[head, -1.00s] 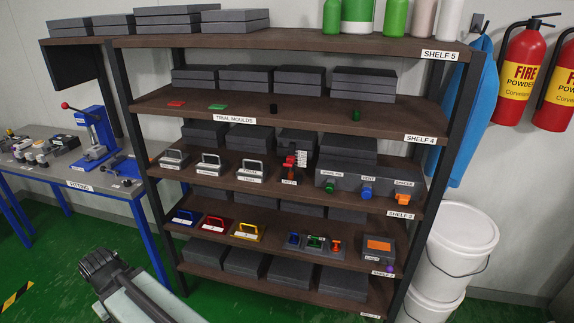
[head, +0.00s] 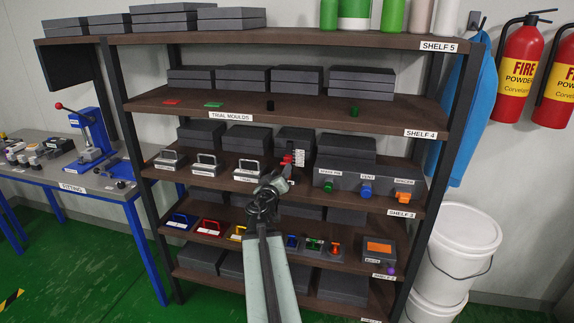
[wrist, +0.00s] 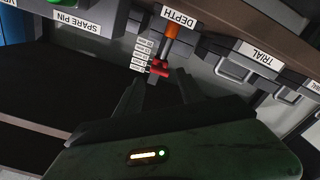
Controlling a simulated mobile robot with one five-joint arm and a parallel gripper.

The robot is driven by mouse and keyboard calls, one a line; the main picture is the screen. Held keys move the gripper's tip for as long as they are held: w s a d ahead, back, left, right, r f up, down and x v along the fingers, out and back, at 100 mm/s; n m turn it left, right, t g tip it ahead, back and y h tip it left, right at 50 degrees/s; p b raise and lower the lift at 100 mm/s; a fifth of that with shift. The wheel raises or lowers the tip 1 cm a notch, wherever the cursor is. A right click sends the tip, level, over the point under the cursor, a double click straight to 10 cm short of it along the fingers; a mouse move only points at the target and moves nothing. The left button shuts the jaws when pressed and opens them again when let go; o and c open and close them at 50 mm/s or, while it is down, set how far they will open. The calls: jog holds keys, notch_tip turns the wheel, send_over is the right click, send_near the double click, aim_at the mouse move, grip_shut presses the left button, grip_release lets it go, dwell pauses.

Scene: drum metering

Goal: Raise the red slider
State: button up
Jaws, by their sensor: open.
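The red slider (head: 287,160) is on a dark upright gauge on the shelf labelled SHELF 3, beside a column of small white scale tags (head: 299,155). In the wrist view, which looks upside down, the red slider (wrist: 159,68) shows near the DEPTH label (wrist: 180,16), with an orange part (wrist: 172,33) close by. My gripper (head: 279,178) is in front of the gauge and partly hides its lower portion. In the wrist view my gripper (wrist: 158,84) is open, its two dark fingers on either side of the slider's line. I cannot tell whether they touch it.
Metal-handled moulds (head: 207,163) stand left of the gauge. A grey box (head: 345,187) with green, blue and orange knobs stands right. Coloured handles (head: 208,227) and small devices (head: 313,244) sit on the shelf below. The shelf above (head: 300,113) overhangs the gauge.

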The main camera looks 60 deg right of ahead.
aim_at(286, 161)
jog(key=x, duration=0.7)
jog(key=shift+w+d, duration=0.1)
jog(key=shift+d, duration=0.15)
grip_shut()
dwell(1.0)
